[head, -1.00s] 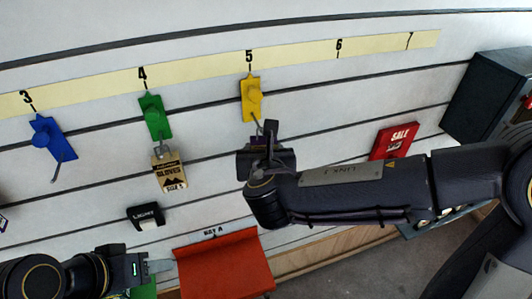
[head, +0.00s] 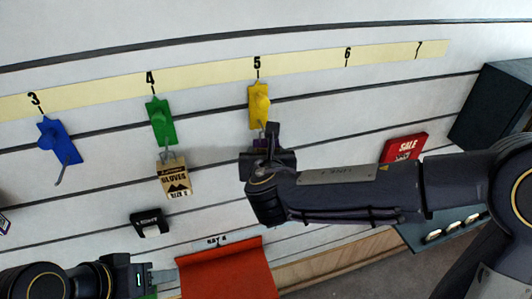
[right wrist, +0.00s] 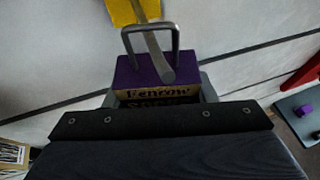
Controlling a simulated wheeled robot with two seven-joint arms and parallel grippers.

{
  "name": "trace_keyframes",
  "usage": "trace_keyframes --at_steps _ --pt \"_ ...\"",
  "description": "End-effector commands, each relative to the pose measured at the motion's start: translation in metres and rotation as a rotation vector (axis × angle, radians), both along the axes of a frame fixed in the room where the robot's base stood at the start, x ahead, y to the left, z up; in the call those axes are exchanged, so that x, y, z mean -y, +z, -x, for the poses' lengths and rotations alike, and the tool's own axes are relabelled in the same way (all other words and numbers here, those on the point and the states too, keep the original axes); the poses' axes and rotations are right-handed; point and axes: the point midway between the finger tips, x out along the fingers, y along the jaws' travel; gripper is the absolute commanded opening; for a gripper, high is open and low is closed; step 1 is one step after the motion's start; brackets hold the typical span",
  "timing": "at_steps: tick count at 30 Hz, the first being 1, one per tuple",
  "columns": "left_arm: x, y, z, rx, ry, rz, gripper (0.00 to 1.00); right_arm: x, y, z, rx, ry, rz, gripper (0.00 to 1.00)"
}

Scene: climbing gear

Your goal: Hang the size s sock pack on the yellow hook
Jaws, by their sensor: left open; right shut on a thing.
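The yellow hook (head: 259,105) is on the wall under number 5; its plate and metal prong also show in the right wrist view (right wrist: 134,10). My right gripper (head: 264,150) is just below it, shut on the purple sock pack (right wrist: 140,72). The pack's lettering shows "Fenrow"; the lower part and the size are hidden by the gripper. The pack's grey wire loop (right wrist: 128,40) stands up around the prong in the right wrist view; I cannot tell whether the prong passes through it. My left gripper (head: 160,277) is open and empty at the lower left.
A gloves pack (head: 174,178) hangs on the green hook (head: 160,122) under 4. The blue hook (head: 58,140) under 3 is empty. A black light holder (head: 150,222), an orange-red bay (head: 228,272) and a red sale box (head: 402,148) are also near the wall.

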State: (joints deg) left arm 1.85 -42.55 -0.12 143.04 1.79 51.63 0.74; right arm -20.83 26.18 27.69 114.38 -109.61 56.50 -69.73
Motion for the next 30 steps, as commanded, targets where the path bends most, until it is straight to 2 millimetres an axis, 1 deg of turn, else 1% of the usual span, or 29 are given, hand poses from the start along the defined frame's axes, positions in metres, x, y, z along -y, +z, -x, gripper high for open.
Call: trace_keyframes --at_steps 9,10,15,23,25,28,30 --pt "0.0 0.0 0.0 0.0 0.0 0.0 0.45 0.0 0.0 0.0 0.001 0.0 0.0 0.27" --pt "0.0 0.0 0.0 0.0 0.0 0.0 0.45 0.0 0.0 0.0 0.001 0.0 0.0 0.53" --pt "0.0 0.0 0.0 0.0 0.0 0.0 0.45 0.0 0.0 0.0 0.0 0.0 0.0 0.75" --pt "0.0 0.0 0.0 0.0 0.0 0.0 0.45 0.0 0.0 0.001 0.0 0.0 0.0 0.76" --pt "0.0 -0.001 0.0 0.0 0.0 0.0 0.45 0.0 0.001 0.003 0.001 0.001 0.0 0.76" --pt "0.0 -0.003 0.0 0.0 0.0 0.0 0.45 0.0 0.006 0.014 0.004 0.003 -0.001 0.76" --pt "0.0 -0.004 0.0 0.0 0.0 0.0 0.45 0.0 0.011 0.025 0.004 0.004 -0.001 0.76"
